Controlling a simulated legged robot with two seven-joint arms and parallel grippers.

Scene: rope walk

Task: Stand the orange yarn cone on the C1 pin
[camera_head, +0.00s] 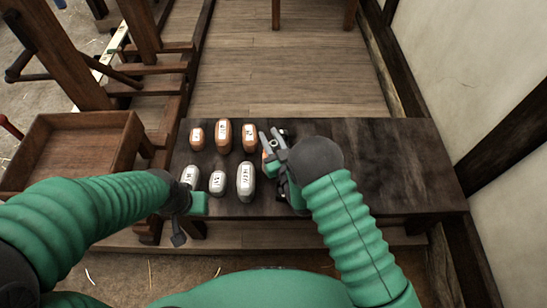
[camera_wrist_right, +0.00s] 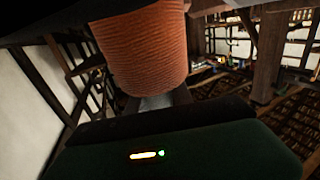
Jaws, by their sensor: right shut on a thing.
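The orange yarn cone (camera_wrist_right: 145,50) fills the upper middle of the right wrist view, its ridged orange winding close to the camera. My right gripper (camera_head: 270,146) is shut on it. In the head view the gripper is over the dark bench, just right of the labelled pieces, and hides nearly all of the cone; only a small orange patch shows beside the fingers. My left gripper (camera_head: 180,220) hangs near the bench's front left edge; its fingers are too unclear to tell open from shut. I cannot make out the C1 pin in either view.
The dark bench (camera_head: 390,165) is bare on its right side. Three brown labelled pieces, one the middle brown piece (camera_head: 223,136), stand behind three pale labelled pieces, one the right pale piece (camera_head: 246,182). A wooden tray (camera_head: 75,122) is at left; a pale wall (camera_head: 515,165) is at right.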

